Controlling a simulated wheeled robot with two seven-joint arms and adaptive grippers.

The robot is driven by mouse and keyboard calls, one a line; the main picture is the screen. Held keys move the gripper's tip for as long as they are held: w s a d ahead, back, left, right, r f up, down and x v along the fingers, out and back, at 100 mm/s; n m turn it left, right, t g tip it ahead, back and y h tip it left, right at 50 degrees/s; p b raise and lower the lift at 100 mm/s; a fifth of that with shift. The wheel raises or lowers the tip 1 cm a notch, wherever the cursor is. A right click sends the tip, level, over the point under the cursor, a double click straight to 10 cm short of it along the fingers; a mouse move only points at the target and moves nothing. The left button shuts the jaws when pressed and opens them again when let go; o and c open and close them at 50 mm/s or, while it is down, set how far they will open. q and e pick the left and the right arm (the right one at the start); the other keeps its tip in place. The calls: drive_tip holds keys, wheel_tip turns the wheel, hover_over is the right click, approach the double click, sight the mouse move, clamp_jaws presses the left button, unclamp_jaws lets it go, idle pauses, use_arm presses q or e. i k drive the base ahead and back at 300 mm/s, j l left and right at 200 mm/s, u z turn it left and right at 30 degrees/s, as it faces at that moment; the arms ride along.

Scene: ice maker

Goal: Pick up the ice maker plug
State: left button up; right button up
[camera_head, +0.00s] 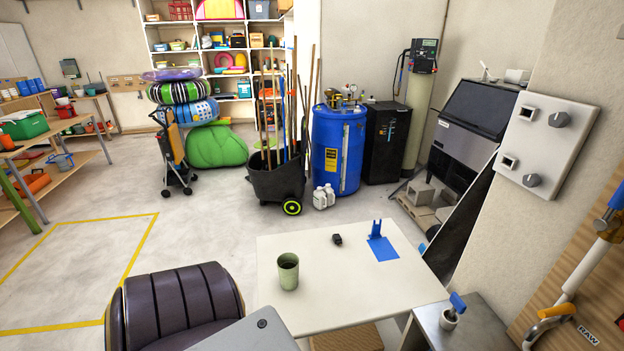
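A small black object (337,239), which looks like the plug, lies on the white table (330,305) near its back edge. It is too small to make out its prongs, and I see no cord on it. The ice maker (476,125), a steel and black machine, stands at the back right beyond the table. A white wall panel (549,150) with two square sockets and two grey knobs is at the right. Neither of my grippers is in view.
A green cup (288,272) stands on the table left of the black object. A blue stand (376,231) and blue square (383,249) are to its right. A dark padded seat (175,310) is at front left. A metal side table (475,325) holds a blue-handled item.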

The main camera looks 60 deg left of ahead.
sight(337, 239)
drive_tip(key=u, duration=1.6)
